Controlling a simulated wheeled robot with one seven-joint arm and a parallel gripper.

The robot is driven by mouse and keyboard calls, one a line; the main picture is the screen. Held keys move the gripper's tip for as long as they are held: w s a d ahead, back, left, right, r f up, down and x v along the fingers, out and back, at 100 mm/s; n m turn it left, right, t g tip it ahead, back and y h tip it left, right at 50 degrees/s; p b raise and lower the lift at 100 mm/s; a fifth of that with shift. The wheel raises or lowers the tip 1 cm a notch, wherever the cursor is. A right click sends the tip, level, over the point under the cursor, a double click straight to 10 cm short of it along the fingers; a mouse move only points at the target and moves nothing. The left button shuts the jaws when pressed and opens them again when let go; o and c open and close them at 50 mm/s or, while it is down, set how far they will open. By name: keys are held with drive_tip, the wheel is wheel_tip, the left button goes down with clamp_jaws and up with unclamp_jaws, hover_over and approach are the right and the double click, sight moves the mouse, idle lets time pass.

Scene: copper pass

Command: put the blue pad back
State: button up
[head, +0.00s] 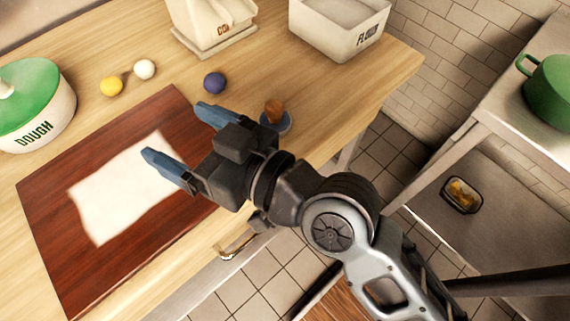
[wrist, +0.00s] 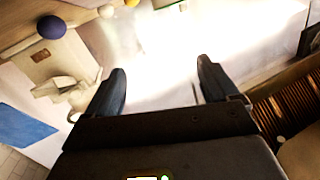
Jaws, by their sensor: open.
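My gripper (head: 172,138) is open, with its two blue-tipped fingers apart and nothing between them. It hangs above the right part of a dark red board (head: 60,230), close to a white sheet-like patch (head: 115,195) on it. A flat blue piece (wrist: 22,132) lies at the lower left of the wrist view, outside my fingers. In the head view, a small blue base (head: 287,123) with a brown knob on top stands on the counter right of my gripper. I cannot tell whether these are the same thing or which is the pad.
A dough pot (head: 40,118) with a green lid stands at left. Yellow (head: 111,86), white (head: 145,69) and dark blue (head: 214,82) balls lie behind the board. A flour bin (head: 335,30) stands at the back. The counter ends at right, with tiled floor beyond.

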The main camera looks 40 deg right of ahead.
drive_tip(key=s+d+f+h, duration=0.1)
drive_tip(key=s+d, duration=0.3)
drive_tip(key=s, duration=0.4)
drive_tip(key=s+d+f+m+g+h, duration=0.1)
drive_tip(key=s+d+f+h, duration=0.1)
drive_tip(key=s+d, duration=0.3)
drive_tip(key=s+d+f+h, duration=0.2)
drive_tip(key=s+d, duration=0.3)
drive_tip(key=s, duration=0.7)
drive_tip(key=shift+s+d+m+g, duration=0.2)
drive_tip(key=shift+s+m+g, duration=0.1)
drive_tip(key=shift+s+m, duration=0.1)
drive_tip(key=shift+f, duration=0.15)
drive_tip(key=shift+c, duration=0.3)
